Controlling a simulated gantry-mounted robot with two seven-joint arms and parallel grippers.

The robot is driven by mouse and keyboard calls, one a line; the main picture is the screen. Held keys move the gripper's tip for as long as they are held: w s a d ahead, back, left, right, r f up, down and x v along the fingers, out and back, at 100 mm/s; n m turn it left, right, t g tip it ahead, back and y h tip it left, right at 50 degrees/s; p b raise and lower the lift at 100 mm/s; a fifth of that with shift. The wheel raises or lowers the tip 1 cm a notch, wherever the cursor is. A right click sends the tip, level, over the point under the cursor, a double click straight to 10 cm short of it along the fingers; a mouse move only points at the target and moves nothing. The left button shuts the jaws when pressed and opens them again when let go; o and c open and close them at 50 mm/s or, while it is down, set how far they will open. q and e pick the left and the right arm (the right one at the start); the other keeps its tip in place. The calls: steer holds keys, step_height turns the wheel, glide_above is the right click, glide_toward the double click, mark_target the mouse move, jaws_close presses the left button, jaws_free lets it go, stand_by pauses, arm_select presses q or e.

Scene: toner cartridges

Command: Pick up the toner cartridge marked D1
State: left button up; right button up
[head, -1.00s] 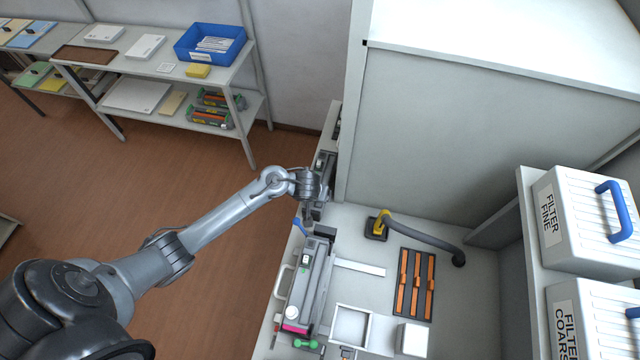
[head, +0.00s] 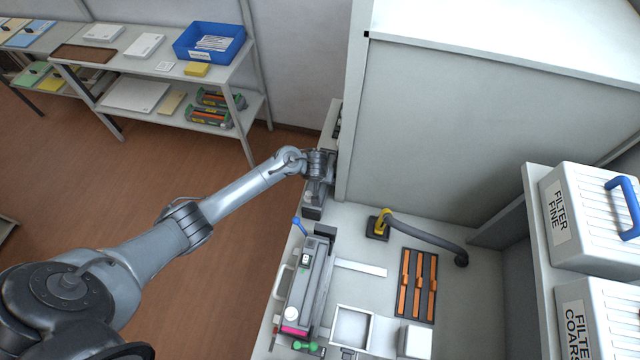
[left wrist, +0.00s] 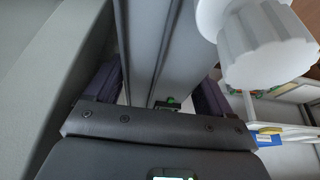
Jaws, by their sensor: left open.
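My left gripper (head: 320,178) reaches over a dark unit (head: 314,208) at the bench's far left end, beside the tall grey cabinet. In the left wrist view the open jaws (left wrist: 157,88) have a long grey body (left wrist: 150,40) showing between them. Whether they touch it I cannot tell. A white ribbed knob (left wrist: 262,45) is close at the upper right of that view. A long grey toner unit (head: 312,275) with a magenta end lies on the near bench. No D1 mark is readable in either view. My right gripper is not in view.
The cabinet (head: 440,120) stands close to the right of my left gripper. The bench holds a hose (head: 425,235), an orange-slotted rack (head: 418,285) and a white tray (head: 352,325). Green-and-orange cartridges (head: 210,117) lie on the back shelf. Floor to the left is clear.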

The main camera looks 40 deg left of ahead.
arm_select(q)
steer(key=shift+w+a+f, duration=0.1)
steer(key=shift+w+f, duration=0.05)
steer(key=shift+f, duration=0.1)
steer(key=shift+c, duration=0.2)
steer(key=c, duration=1.2)
steer(key=shift+r, duration=0.1)
steer(key=shift+r, duration=0.1)
